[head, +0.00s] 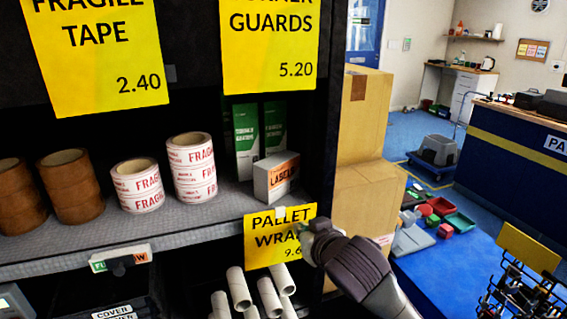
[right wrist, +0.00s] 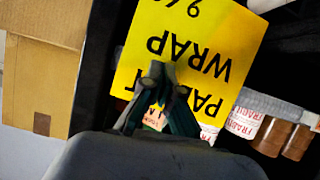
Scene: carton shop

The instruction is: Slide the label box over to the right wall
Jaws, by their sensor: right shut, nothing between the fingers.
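The label box (head: 276,177), a small white-grey carton with an orange label band, stands upright near the right end of the shelf (head: 228,203). A small gap shows between it and the dark right wall (head: 319,130) of the shelf. My right gripper (head: 308,232) is shut and empty. It is in front of the yellow pallet wrap sign, below and right of the box and apart from it. In the right wrist view, its closed fingers (right wrist: 163,72) are against the sign's image, which appears upside down. They hide part of what lies behind. My left gripper is not in view.
Green-and-white cartons (head: 246,138) stand behind the label box. Fragile tape rolls (head: 192,168) and brown tape rolls (head: 70,185) stand left of it. The pallet wrap sign (head: 262,238) hangs at the shelf's front edge. Large cardboard boxes (head: 362,205) are stacked right of the shelf.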

